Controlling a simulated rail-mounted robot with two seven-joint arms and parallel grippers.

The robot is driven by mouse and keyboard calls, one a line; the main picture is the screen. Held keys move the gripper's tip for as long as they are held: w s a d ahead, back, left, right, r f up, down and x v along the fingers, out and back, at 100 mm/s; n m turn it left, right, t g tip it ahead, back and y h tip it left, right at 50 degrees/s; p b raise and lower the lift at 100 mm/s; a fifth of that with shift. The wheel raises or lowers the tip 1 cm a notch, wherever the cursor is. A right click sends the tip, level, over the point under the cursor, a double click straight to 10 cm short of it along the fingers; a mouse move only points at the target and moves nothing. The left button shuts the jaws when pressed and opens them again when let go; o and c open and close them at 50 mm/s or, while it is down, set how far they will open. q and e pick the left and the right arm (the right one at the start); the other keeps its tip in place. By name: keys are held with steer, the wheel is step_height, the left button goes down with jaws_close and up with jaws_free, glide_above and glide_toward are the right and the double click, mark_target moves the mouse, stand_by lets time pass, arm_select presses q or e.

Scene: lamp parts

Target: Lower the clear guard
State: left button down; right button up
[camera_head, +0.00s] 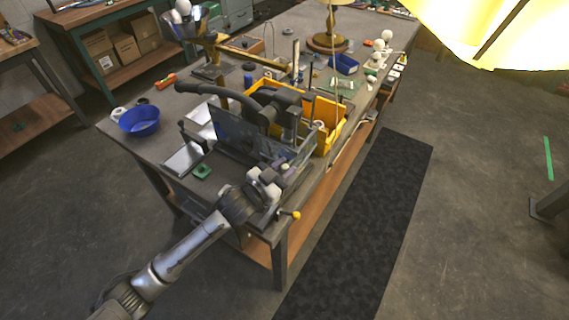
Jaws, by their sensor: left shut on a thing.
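The clear guard (232,128) is a see-through panel on the front of a dark bench machine (285,105), near the close end of the workbench. It stands steeply tilted, and the machine's parts show through and above it. My left gripper (280,172) reaches in from below, at the guard's lower right edge. It is shut on the guard there, though the fingertips are small and partly hidden. My right gripper is not in view.
A yellow bin (334,134) stands just behind the machine. A blue bowl (139,121) sits at the workbench's left edge. A yellow-knobbed lever (295,215) sticks out at the near corner. A large yellow shade (500,30) fills the upper right.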

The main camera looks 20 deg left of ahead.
arm_select(q)
steer(key=c, duration=0.9)
jaws_free()
steer(key=p+v, duration=0.1)
steer(key=v, duration=1.3)
steer(key=shift+w+p, duration=0.1)
steer(key=shift+p, duration=0.3)
